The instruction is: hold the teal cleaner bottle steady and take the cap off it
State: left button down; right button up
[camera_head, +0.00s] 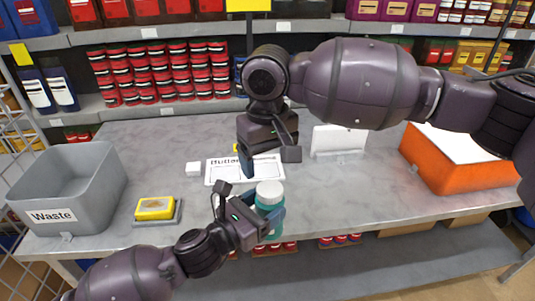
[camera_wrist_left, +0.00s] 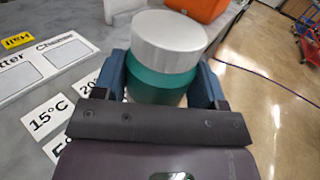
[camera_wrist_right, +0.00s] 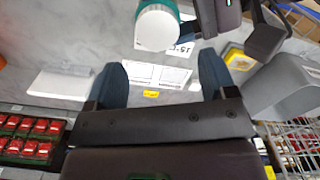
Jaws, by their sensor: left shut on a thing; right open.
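The teal cleaner bottle (camera_head: 272,212) stands upright near the front edge of the table, with its white cap (camera_head: 270,190) on. My left gripper (camera_head: 262,218) is shut around the bottle's body below the cap; the left wrist view shows a finger on each side of the teal body (camera_wrist_left: 160,82) under the white cap (camera_wrist_left: 170,38). My right gripper (camera_head: 262,160) is above the table behind the bottle, open and empty. In the right wrist view, the white cap (camera_wrist_right: 157,28) lies beyond the open fingertips (camera_wrist_right: 162,75), apart from them.
A grey waste bin (camera_head: 70,190) and a yellow sponge (camera_head: 155,207) are at the left. An orange bin (camera_head: 440,165) stands at the right. Stocked shelves line the back.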

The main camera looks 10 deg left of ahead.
aim_at(267, 191)
jog(key=shift+f, duration=3.6)
jog(key=c, duration=0.9)
jog(key=n, duration=0.4)
jog(key=shift+s+a+n, duration=0.15)
jog(key=shift+s+n, duration=0.05)
jog(key=shift+n, duration=0.1)
jog(key=shift+c, duration=0.2)
jog(key=n, duration=0.4)
jog(key=shift+s, duration=0.1)
jog(key=n, duration=0.4)
jog(key=shift+s, duration=0.1)
jog(key=n, duration=0.3)
jog(key=shift+n, duration=0.4)
jog(key=shift+r, duration=0.35)
